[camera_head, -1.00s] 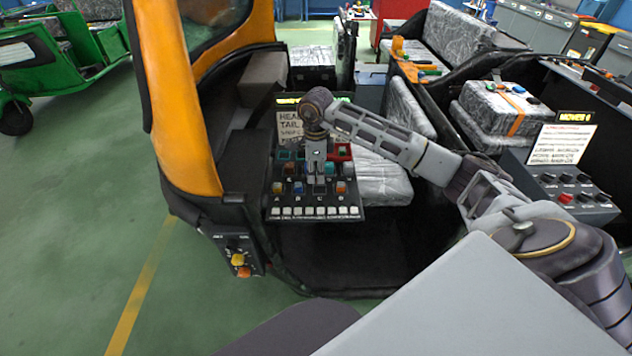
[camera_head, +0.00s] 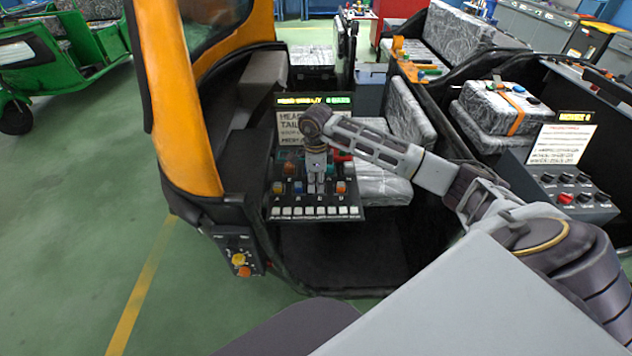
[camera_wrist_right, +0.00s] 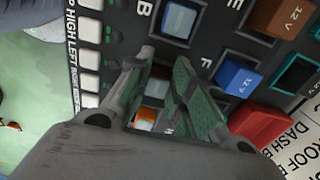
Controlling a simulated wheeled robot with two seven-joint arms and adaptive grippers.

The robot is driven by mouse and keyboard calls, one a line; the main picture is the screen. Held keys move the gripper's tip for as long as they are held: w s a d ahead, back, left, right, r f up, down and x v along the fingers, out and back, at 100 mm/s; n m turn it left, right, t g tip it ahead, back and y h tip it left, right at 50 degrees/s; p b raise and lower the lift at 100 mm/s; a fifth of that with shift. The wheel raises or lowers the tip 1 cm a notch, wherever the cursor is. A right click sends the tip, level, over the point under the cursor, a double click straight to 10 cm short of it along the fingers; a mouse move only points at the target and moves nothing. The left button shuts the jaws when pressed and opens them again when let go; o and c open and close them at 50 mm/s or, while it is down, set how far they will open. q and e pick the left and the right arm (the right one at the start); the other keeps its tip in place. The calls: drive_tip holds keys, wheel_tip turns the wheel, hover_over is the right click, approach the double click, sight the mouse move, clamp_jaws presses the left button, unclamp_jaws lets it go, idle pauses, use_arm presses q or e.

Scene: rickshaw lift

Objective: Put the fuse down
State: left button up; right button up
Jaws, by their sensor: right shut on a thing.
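My right gripper (camera_head: 317,190) points down at the lower lettered row of the fuse board (camera_head: 318,212) in the vehicle. It is shut on a fuse, mostly hidden between the fingers; I cannot tell its colour or whether it touches the board. In the right wrist view the gripper (camera_wrist_right: 163,62) is over the board between the B and F labels. A blue fuse (camera_wrist_right: 179,19) sits beside the fingertips. An orange 12V fuse (camera_wrist_right: 278,17), another blue fuse (camera_wrist_right: 236,78) and a red block (camera_wrist_right: 261,122) sit to the right. My left gripper is out of view.
White switches (camera_head: 315,211) line the board's front edge. A paper sign (camera_head: 290,126) and a lit display (camera_head: 312,100) stand behind the board. The orange vehicle pillar (camera_head: 180,110) rises at left. A second panel (camera_head: 565,185) with a red knob is at right.

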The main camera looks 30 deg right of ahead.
drive_tip(key=shift+f, duration=0.15)
drive_tip(key=o, duration=0.7)
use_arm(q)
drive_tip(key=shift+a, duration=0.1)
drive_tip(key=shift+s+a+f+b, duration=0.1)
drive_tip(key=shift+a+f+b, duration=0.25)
use_arm(e)
wheel_tip(320, 180, up, 12)
drive_tip(key=shift+r, duration=0.2)
